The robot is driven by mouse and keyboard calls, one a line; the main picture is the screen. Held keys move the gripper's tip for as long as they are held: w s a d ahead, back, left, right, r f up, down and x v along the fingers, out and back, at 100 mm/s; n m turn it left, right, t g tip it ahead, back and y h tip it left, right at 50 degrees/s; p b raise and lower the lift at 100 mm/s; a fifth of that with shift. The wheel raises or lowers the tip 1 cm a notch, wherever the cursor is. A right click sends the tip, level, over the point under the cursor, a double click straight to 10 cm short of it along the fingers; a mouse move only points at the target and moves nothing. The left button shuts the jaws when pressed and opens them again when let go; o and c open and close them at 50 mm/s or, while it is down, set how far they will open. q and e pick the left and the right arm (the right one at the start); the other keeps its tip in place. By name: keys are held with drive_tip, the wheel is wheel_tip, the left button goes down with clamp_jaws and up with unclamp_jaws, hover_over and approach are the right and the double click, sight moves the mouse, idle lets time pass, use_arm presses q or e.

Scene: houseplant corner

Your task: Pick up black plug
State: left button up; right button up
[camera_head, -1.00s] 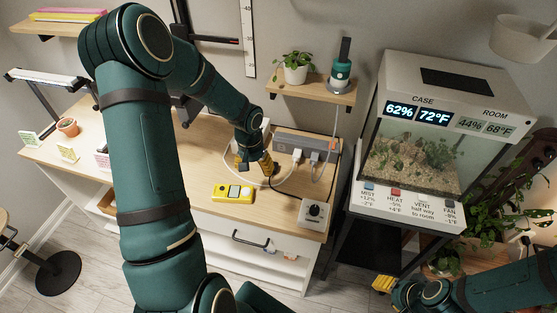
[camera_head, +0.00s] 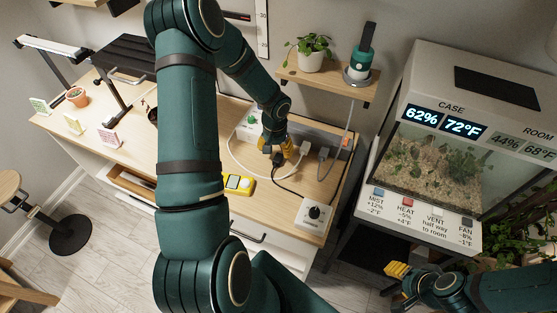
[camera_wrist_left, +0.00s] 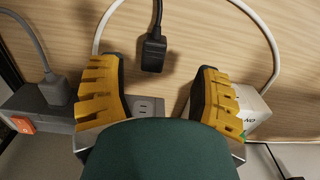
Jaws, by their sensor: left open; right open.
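The black plug (camera_wrist_left: 153,52) lies on the wooden desktop in the left wrist view, its black cord running up and away. In the head view the plug (camera_head: 277,160) shows just beside my left gripper (camera_head: 277,148). My left gripper (camera_wrist_left: 157,68) is open and empty. Its two yellow fingers stand either side of the plug with space on both sides. A grey power strip (camera_wrist_left: 130,105) with outlets lies partly behind the gripper; the head view shows it too (camera_head: 325,136). My right gripper (camera_head: 397,270) is open at the lower right, away from the desk.
A grey plug (camera_wrist_left: 54,88) sits in the strip, near its orange switch (camera_wrist_left: 22,124). A white box (camera_wrist_left: 255,108) is right of my fingers, with a white cord looping around. A yellow meter (camera_head: 240,184) and a white dial box (camera_head: 314,214) stand on the desk. A terrarium (camera_head: 436,150) is right.

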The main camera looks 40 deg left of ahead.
sight(278, 158)
use_arm(q)
drive_tip(key=shift+w+d+f, duration=0.15)
drive_tip(key=shift+f, duration=1.3)
drive_tip(key=shift+w+d+f, duration=0.1)
drive_tip(key=shift+f, duration=1.3)
clamp_jaws()
